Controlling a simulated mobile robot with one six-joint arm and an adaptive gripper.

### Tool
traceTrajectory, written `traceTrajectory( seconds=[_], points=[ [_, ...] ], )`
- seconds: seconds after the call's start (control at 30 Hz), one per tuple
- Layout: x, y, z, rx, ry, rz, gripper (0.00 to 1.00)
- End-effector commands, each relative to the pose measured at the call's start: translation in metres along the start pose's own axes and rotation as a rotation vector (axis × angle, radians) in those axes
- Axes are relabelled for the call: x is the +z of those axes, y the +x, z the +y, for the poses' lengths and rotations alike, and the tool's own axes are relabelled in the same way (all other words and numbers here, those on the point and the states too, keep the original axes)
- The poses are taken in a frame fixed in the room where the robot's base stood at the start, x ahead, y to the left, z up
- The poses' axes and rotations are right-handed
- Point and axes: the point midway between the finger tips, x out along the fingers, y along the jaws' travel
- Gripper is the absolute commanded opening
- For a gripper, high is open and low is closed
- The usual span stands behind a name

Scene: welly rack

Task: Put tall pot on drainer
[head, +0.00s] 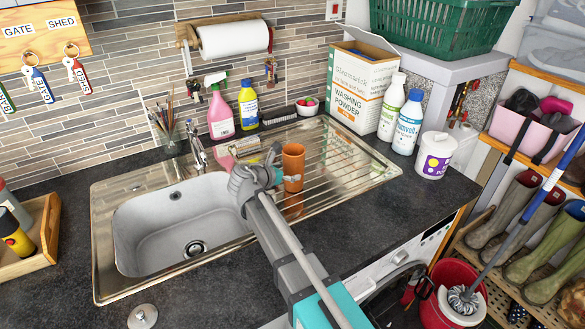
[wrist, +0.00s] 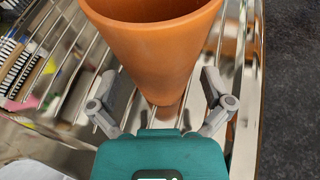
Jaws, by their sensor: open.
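The tall pot (head: 293,167) is a plain terracotta pot. It stands upright on the left part of the ribbed steel drainer (head: 345,165), beside the sink bowl, with its reflection in the metal below. In the wrist view the pot (wrist: 160,45) is close, its rim cut off at the top. My gripper (wrist: 162,88) is open, with one finger on each side of the pot's lower part and gaps visible. In the head view my gripper (head: 279,174) is just left of the pot and partly hidden by my own arm.
The sink bowl (head: 185,225) lies left, with the tap (head: 198,150) behind it. A pink spray bottle (head: 220,115), a yellow bottle (head: 248,108) and a washing powder box (head: 358,90) stand behind the drainer. A white tub (head: 435,157) stands right. The drainer's right part is clear.

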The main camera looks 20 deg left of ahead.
Motion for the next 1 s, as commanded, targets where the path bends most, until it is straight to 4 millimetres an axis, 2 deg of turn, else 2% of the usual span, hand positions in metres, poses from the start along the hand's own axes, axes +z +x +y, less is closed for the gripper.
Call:
traceTrajectory(
  seconds=[0.03,0.2,0.5,0.7,1.0],
  points=[
    [0.003,-0.011,-0.001,0.002,-0.001,0.000,1.00],
    [0.003,-0.040,-0.001,0.002,0.000,-0.001,1.00],
    [0.002,-0.078,0.000,0.001,0.001,0.000,1.00],
    [0.001,-0.086,0.000,-0.001,0.001,0.000,1.00],
    [0.000,-0.087,0.000,-0.001,0.001,0.000,1.00]
  ],
)
